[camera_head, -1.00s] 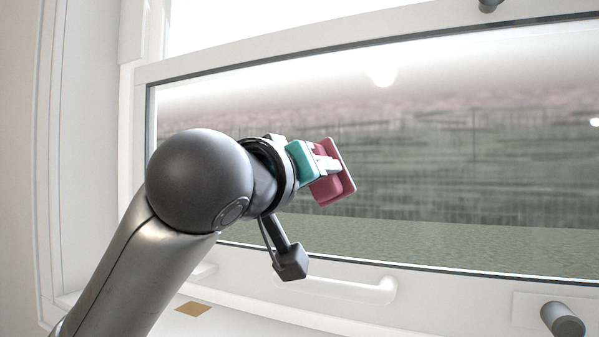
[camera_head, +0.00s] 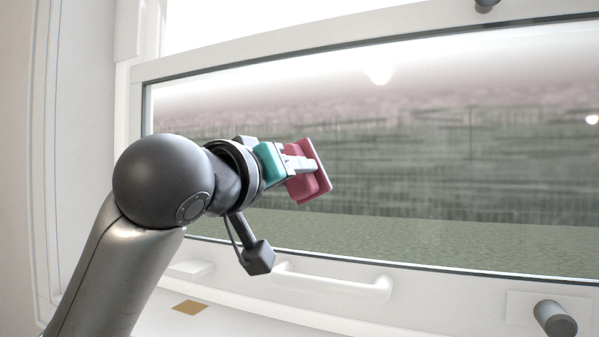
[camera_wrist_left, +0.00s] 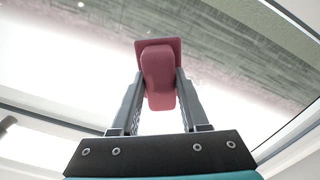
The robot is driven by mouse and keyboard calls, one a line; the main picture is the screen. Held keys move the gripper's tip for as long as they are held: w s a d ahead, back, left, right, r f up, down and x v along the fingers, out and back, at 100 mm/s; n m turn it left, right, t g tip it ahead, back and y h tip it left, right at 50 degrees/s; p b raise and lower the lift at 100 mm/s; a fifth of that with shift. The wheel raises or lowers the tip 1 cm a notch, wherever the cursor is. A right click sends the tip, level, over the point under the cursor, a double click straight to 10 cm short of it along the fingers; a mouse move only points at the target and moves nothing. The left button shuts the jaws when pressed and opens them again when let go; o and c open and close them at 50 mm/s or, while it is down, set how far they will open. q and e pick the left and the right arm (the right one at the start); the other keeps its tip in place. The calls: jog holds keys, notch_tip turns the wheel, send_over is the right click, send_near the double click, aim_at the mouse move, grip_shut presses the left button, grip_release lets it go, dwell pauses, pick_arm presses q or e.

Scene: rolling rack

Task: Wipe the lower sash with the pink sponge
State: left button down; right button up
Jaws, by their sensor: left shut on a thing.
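My left gripper (camera_head: 299,164) is shut on the pink sponge (camera_head: 317,170), with its fingers on the sponge's narrower grip part. The sponge's flat pad faces the window glass. In the left wrist view, the sponge (camera_wrist_left: 159,75) sits between the two grey fingers (camera_wrist_left: 159,92). The lower sash (camera_head: 420,135) is a wide glass pane in a white frame, and it fills most of the head view. The sponge is in front of the left part of the pane. I cannot tell whether its pad touches the glass. My right gripper is not in view.
A white handle bar (camera_head: 335,285) runs along the sash's bottom rail. A grey cylindrical knob (camera_head: 554,318) sticks out at the lower right. A small tan square (camera_head: 190,307) lies on the white sill. The window's side frame stands to the left.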

pick_arm(q)
jog(key=w+a+r+p, duration=0.3)
jog(key=w+a+p, duration=0.1)
jog(key=a, duration=0.5)
jog(key=shift+s+d+f+p, duration=0.1)
jog(key=shift+s+d+p, duration=0.7)
jog(key=shift+d, duration=1.3)
jog(key=shift+s+d+f+p, duration=0.1)
jog(key=shift+s+d+p, duration=0.7)
jog(key=shift+d, duration=1.25)
jog(key=shift+s+d+f+p, duration=0.1)
jog(key=shift+s+d+p, duration=0.65)
jog(key=shift+d, duration=1.35)
jog(key=shift+s, duration=0.3)
jog(key=shift+w+a+p, duration=0.15)
jog(key=shift+w+a, duration=0.2)
jog(key=shift+a, duration=0.5)
jog(key=shift+w+a+p, duration=0.2)
jog(key=shift+w+a, duration=0.1)
jog(key=shift+a, duration=0.6)
jog(key=shift+w+a+p, duration=0.15)
jog(key=shift+w+a, duration=0.2)
jog(key=shift+a, duration=0.5)
jog(key=w+a, duration=0.2)
jog(key=a, duration=0.5)
jog(key=shift+w+a, duration=0.35)
jog(key=shift+w, duration=0.05)
jog(key=shift+s, duration=0.1)
